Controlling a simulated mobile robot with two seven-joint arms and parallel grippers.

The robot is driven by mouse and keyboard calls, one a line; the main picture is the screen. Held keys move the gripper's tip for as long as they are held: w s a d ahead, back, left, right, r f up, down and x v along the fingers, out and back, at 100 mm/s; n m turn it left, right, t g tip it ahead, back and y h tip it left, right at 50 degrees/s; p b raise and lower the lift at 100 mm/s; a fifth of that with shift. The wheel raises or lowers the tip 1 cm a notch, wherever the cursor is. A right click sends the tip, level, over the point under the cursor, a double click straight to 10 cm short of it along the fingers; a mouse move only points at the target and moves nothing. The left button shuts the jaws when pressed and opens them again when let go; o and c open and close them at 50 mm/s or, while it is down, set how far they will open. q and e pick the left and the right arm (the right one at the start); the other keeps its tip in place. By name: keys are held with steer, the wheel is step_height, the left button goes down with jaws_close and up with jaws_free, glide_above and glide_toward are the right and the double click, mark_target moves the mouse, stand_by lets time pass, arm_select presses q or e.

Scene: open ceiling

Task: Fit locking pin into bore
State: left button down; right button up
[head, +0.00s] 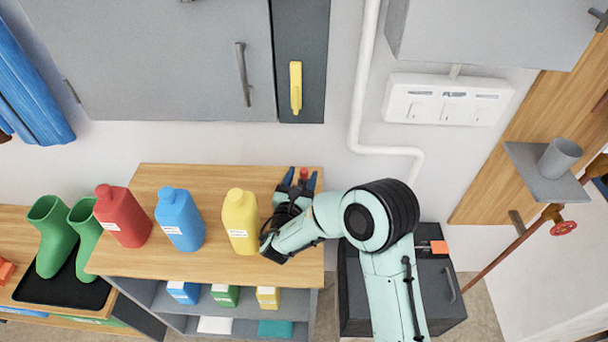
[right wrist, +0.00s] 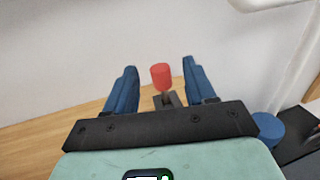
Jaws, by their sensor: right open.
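My right gripper (head: 301,178) reaches over the wooden counter top beside the yellow bottle, its blue fingers apart. In the right wrist view, a red-headed piece (right wrist: 161,77), which looks like the locking pin, stands upright between the open fingers without visible contact. Below its head is a small dark grey part (right wrist: 167,100); whether this is the pin's shaft or a holder I cannot tell. The red head (head: 304,173) also shows in the head view. A grey upright tube (head: 559,158) on a grey plate at the right may be the bore. My left gripper is not in view.
Red (head: 122,216), blue (head: 180,219) and yellow (head: 240,221) bottles stand in a row on the wooden counter (head: 152,176). A dark cabinet (head: 446,312) stands right of it, partly behind my arm. A white pipe (head: 362,92) runs down the wall.

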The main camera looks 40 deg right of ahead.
jaws_close()
